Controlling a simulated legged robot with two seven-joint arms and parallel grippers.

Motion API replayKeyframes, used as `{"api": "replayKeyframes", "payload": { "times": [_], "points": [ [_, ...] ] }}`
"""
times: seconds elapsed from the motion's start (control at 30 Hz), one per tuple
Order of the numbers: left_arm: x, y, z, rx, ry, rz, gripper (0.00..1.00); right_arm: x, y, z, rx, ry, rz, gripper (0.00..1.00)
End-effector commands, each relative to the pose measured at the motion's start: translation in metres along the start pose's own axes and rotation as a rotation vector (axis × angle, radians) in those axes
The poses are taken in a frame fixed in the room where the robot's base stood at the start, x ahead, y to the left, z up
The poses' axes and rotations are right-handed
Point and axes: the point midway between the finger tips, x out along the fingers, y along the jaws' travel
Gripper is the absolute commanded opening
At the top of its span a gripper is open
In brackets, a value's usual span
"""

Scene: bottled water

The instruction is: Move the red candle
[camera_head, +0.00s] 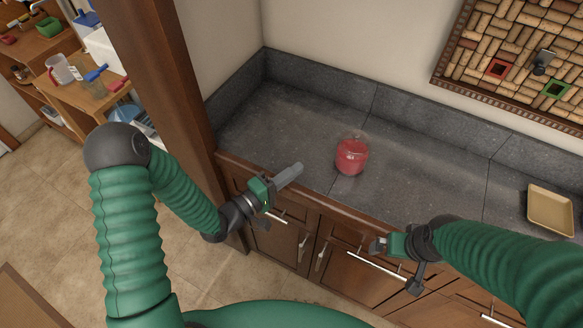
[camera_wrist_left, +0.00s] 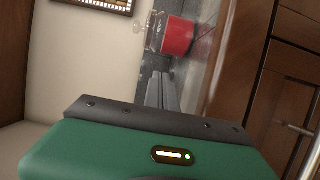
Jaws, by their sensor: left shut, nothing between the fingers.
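The red candle (camera_head: 352,156) is in a clear glass jar and stands upright on the dark grey counter. In the left wrist view the candle (camera_wrist_left: 179,36) shows sideways, beyond the fingers. My left gripper (camera_head: 298,168) is shut and empty, at the counter's front edge, to the left of the candle and apart from it. Its fingers (camera_wrist_left: 161,84) also show together in the left wrist view. My right gripper (camera_head: 378,246) is below and to the right of the candle, in front of the drawers and apart from it. Its fingers are too small to read.
A tan tray (camera_head: 550,211) lies on the counter at the far right. A grey backsplash (camera_head: 420,110) runs behind, and a wooden post (camera_head: 165,90) stands at the left. The counter around the candle is clear. Drawers with metal handles (camera_head: 375,268) are below.

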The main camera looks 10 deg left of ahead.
Motion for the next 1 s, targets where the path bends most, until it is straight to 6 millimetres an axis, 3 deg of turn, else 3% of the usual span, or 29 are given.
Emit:
{"api": "replayKeyframes", "payload": {
  "times": [0.3,0.5,1.0],
  "points": [
    [0.065,0.000,-0.007,-0.005,0.000,0.006,0.00,-0.009,0.000,-0.002,0.000,0.000,0.000,1.00],
    [0.088,0.001,0.016,-0.004,0.000,0.003,0.00,-0.014,0.000,-0.003,0.000,0.000,0.000,1.00],
    [0.096,-0.001,0.024,-0.004,0.001,0.003,0.00,-0.014,0.000,-0.003,0.000,0.000,0.000,1.00]
  ]
}}
